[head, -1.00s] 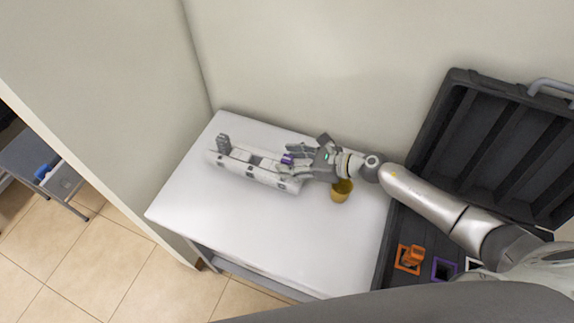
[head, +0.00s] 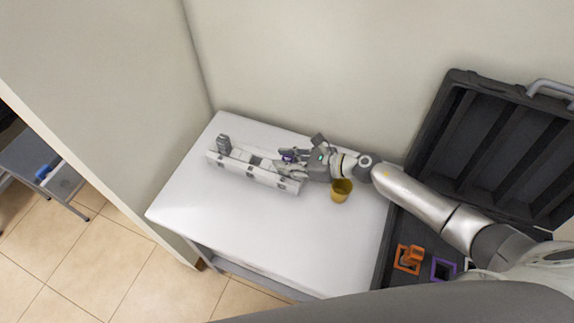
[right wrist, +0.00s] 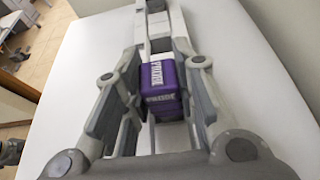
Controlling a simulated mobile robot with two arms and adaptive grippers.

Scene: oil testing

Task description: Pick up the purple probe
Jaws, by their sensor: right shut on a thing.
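The purple probe (right wrist: 164,82) is a small purple block with white lettering, between the fingers of my right gripper (right wrist: 160,105) in the right wrist view. My right gripper is shut on it. In the head view the right gripper (head: 287,162) is at the right end of the long white-grey device (head: 230,165) on the white table. Only a small bit of purple (head: 288,156) shows there between the fingers. I cannot tell whether the probe is still seated in the device. My left gripper is not in view.
A yellow cup (head: 341,191) stands on the white table (head: 240,235) just below my right wrist. An open black case (head: 425,160) lies at the right, with an orange piece (head: 409,258) and a purple square frame (head: 444,269). The table's front is clear.

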